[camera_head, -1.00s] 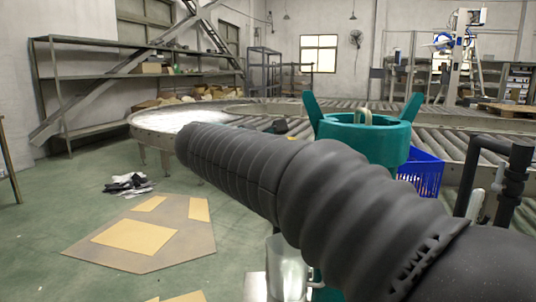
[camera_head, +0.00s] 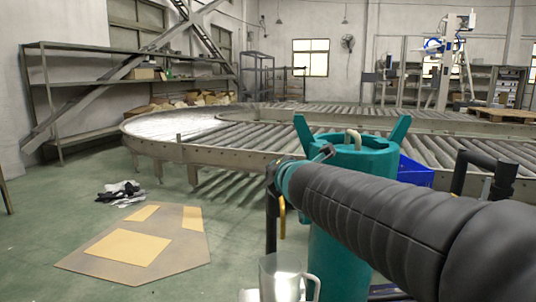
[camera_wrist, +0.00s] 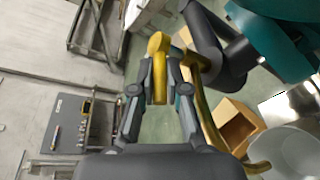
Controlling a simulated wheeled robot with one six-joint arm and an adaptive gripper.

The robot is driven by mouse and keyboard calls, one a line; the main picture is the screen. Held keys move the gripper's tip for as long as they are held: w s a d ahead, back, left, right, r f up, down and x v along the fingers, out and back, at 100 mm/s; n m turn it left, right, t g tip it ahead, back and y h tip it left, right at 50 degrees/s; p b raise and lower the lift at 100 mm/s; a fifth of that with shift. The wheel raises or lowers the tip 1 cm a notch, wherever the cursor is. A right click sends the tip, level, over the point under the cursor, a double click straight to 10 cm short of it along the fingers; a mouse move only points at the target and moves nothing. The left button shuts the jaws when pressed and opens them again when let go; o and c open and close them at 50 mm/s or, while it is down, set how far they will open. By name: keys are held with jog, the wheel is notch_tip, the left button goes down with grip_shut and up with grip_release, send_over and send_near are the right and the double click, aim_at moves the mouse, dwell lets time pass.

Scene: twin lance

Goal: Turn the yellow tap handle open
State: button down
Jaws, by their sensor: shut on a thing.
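The yellow tap handle (camera_wrist: 158,44) stands between the fingertips of my gripper (camera_wrist: 160,80) in the wrist view. The fingers are shut on it, with its rounded end showing beyond the tips. A curved yellow pipe (camera_wrist: 209,120) runs down beside the right finger. In the head view my gripper (camera_head: 272,178) is small and dark at the end of my arm, left of a teal vessel (camera_head: 352,158). A little yellow (camera_head: 283,216) shows below it. My arm hides part of the vessel, and the handle cannot be made out clearly in the head view.
A metal mug (camera_head: 283,278) stands below my gripper. A dark pipe (camera_wrist: 222,48) and a box (camera_wrist: 236,124) are close on the right in the wrist view. A roller conveyor (camera_head: 225,150) stands behind.

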jog(key=shift+w+d+r+n+y+p, duration=0.1)
jog(key=shift+d+r+n+y+p, duration=0.1)
jog(key=shift+n+y+p, duration=0.2)
jog(key=shift+d+r+n+y+p, duration=0.1)
jog(key=shift+d+n+y+p, duration=0.15)
jog(key=shift+y, duration=0.25)
jog(key=shift+a+f+n+g+y, duration=0.1)
jog(key=shift+f+n+g+y, duration=0.2)
jog(key=shift+n+g+y, duration=0.1)
jog(key=c, duration=1.2)
grip_release()
jog(key=v, duration=1.2)
